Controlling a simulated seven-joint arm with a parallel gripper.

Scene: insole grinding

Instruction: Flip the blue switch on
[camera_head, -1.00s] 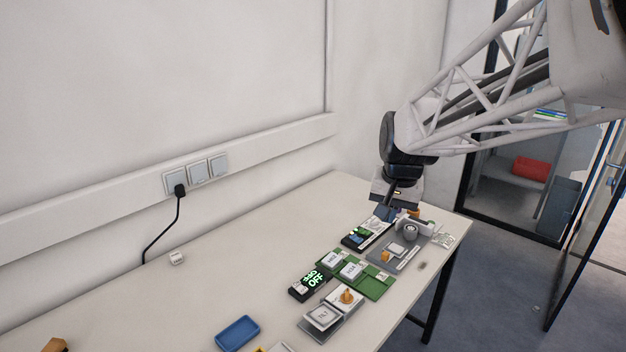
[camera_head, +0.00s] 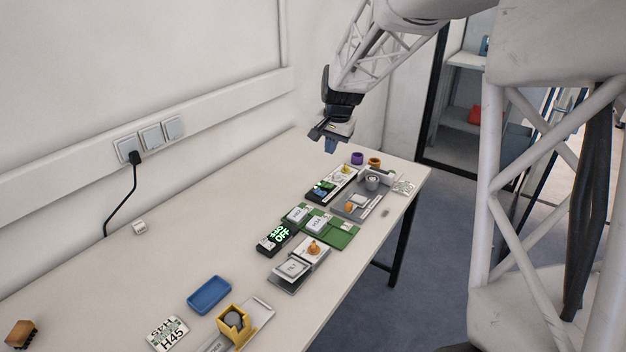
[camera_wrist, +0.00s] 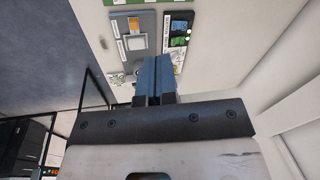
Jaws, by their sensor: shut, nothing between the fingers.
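My gripper (camera_head: 331,146) hangs above the far end of the table, its blue fingers closed together and empty. In the wrist view the shut fingers (camera_wrist: 153,75) point toward the devices. A black and white module (camera_head: 331,184) with a small green and blue display lies on the table below and in front of my gripper.
A grey device plate (camera_head: 345,211) lies beside the module, with purple (camera_head: 357,158) and orange (camera_head: 374,161) rings behind. The table's wall side is mostly clear.

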